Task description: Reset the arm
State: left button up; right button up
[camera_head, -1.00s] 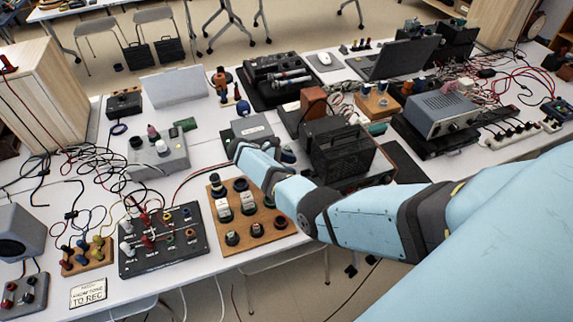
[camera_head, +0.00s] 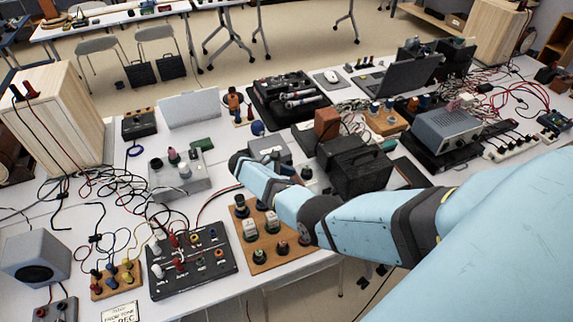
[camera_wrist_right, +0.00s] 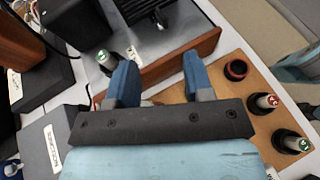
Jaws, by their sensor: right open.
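My right arm, light blue with dark joints, reaches in from the right in the head view, its bent wrist (camera_head: 240,163) over the equipment table (camera_head: 222,94). In the right wrist view my right gripper (camera_wrist_right: 160,66) has two blue fingers, spread apart with nothing between them. The fingers overlap a wood-sided device (camera_wrist_right: 178,62) in the picture; I cannot tell any contact. The gripper is mostly hidden behind the arm in the head view. My left arm and gripper are not in view.
Below the wrist lies a wooden board with knobs (camera_head: 283,262); a black panel with plugs (camera_head: 190,283) lies left of it. A black box (camera_head: 360,168) stands right of the wrist. A grey instrument (camera_head: 447,130) and tangled cables crowd the right. The floor in front is open.

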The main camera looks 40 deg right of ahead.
jog(key=shift+w+a+r, duration=0.1)
dwell(0.7)
jog(key=s+a+f+m+t+y, duration=0.2)
jog(key=s+m+t, duration=0.1)
jog(key=s, duration=0.5)
jog(key=s+a+f+m+t+y, duration=0.1)
jog(key=s+m+t+y, duration=0.2)
jog(key=s, duration=0.5)
jog(key=s+a+r+m+t+y, duration=0.1)
jog(key=s+a+r+t+y, duration=0.2)
jog(key=s+a+r, duration=0.4)
jog(key=s+a+r+m+t+y, duration=0.1)
jog(key=s+a+r+t+y, duration=0.3)
jog(key=s+r, duration=0.55)
jog(key=w+a+f+t+y, duration=0.1)
jog(key=w+a+f+t, duration=0.2)
jog(key=f, duration=0.3)
jog(key=w+a+f+t, duration=0.2)
jog(key=a+f+t, duration=0.1)
jog(key=f, duration=0.4)
jog(key=shift+w+a+f+n+y, duration=0.25)
jog(key=shift+w+a+n+y, duration=0.05)
jog(key=shift+w+a+y, duration=0.15)
